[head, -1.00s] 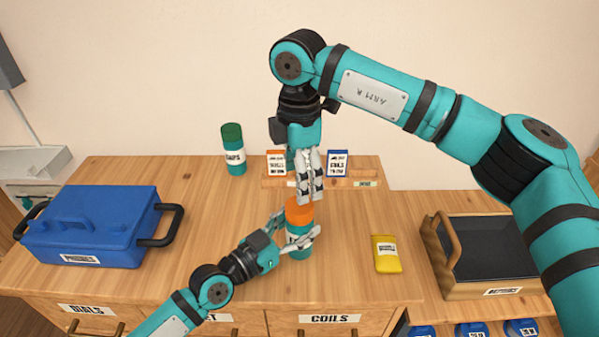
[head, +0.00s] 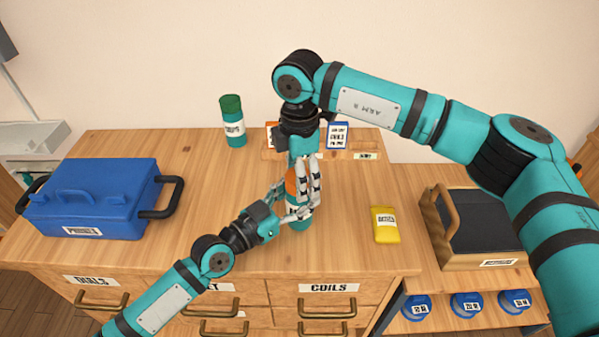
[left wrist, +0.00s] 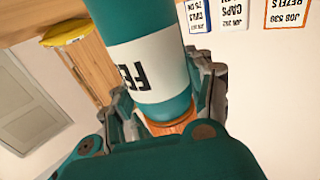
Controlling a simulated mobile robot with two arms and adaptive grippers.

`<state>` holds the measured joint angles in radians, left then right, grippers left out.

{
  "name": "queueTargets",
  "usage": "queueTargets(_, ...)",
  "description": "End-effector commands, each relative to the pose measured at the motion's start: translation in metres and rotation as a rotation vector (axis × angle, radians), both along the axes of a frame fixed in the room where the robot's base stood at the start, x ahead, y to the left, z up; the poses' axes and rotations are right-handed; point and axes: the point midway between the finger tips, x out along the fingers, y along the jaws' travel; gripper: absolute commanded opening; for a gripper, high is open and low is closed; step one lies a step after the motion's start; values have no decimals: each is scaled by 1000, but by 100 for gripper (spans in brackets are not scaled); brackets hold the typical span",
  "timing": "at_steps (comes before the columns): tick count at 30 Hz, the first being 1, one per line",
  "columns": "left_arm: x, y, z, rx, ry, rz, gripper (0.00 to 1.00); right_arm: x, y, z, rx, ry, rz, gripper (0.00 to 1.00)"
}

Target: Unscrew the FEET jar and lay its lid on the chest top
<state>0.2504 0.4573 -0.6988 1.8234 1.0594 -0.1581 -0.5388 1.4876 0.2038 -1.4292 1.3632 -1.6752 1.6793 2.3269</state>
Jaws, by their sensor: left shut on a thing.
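The FEET jar (head: 299,224) stands upright on the chest top (head: 190,253). It is teal with a white label, partly read as "FE" in the left wrist view (left wrist: 145,70), and has an orange lid (head: 290,183). My left gripper (head: 296,208) is shut on the jar's body from the front left; its fingers flank the jar in the left wrist view. My right gripper (head: 308,190) points straight down from above, its fingers at the lid and hiding much of it. Whether they press on the lid cannot be told.
A blue toolbox (head: 92,198) stands at the left, a green-capped jar (head: 233,122) at the back. Cards stand in a wooden holder (head: 358,146) behind the jar. A yellow pouch (head: 384,224) and a black-lined wooden tray (head: 478,228) are at the right. Chest top is clear between toolbox and jar.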

Motion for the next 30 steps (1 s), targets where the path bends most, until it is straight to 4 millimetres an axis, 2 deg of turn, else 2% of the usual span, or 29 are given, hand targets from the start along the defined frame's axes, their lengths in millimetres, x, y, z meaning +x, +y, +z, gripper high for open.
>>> queueTargets(2,0,0,-1,0,1,0,0,0,0,0,0,0,0,54)
queueTargets(11,0,0,-1,1,1,0,0,0,0,0,0,-1,0,14)
queueTargets(16,0,0,-1,1,1,0,0,0,0,0,1,-1,73,13)
queueTargets(20,0,0,0,1,1,0,0,1,0,1,0,0,326,13)
queueTargets(30,0,0,0,1,1,-1,0,1,1,1,3,1,1209,13)
